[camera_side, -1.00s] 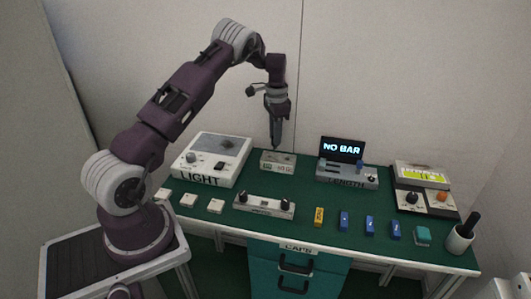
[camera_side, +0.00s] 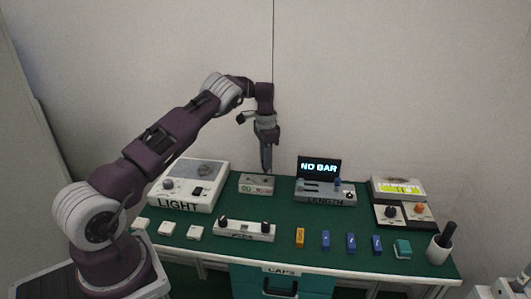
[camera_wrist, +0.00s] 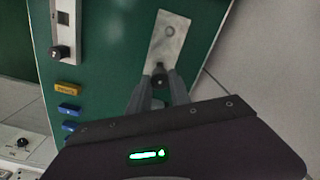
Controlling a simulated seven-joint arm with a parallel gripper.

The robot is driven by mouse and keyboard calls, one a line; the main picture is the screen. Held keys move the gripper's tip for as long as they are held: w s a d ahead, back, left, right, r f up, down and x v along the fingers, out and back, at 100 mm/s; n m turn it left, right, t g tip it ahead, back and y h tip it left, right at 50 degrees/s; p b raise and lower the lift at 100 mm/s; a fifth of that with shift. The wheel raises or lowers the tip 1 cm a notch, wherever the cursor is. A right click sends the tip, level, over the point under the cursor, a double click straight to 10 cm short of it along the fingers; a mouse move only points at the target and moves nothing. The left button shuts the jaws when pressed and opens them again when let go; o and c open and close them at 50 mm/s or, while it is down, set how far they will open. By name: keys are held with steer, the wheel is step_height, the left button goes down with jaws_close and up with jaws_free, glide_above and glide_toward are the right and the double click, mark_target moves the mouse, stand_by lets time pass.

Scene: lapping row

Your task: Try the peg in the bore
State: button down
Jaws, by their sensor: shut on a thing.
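The bore block (camera_side: 257,186) is a small pale box with a printed front, at the back middle of the green bench. In the wrist view its grey top plate (camera_wrist: 167,45) shows a round bore (camera_wrist: 170,31) near the far end. My gripper (camera_side: 266,171) points down at the right part of the block, its tips at about the block's top. In the wrist view, my gripper (camera_wrist: 159,88) is shut on a dark round-ended piece, apparently the peg (camera_wrist: 158,76), over the plate's near end. The peg's lower end is hidden, so I cannot tell whether it is in a bore.
The LIGHT box (camera_side: 187,184) stands left of the block, the LENGTH gauge (camera_side: 325,191) right, its screen reading NO BAR. A holder (camera_side: 246,231) with two black knobs is in front. One yellow block (camera_side: 299,238) and several blue blocks (camera_side: 351,243) line the front.

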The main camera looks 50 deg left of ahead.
steer(key=shift+f, duration=1.15)
steer(key=shift+f, duration=0.6)
stand_by(0.9)
steer(key=shift+r, duration=0.35)
steer(key=shift+f, duration=0.5)
stand_by(1.2)
steer(key=shift+r, duration=0.15)
steer(key=shift+r, duration=0.3)
stand_by(0.8)
steer(key=shift+f, duration=0.4)
stand_by(0.6)
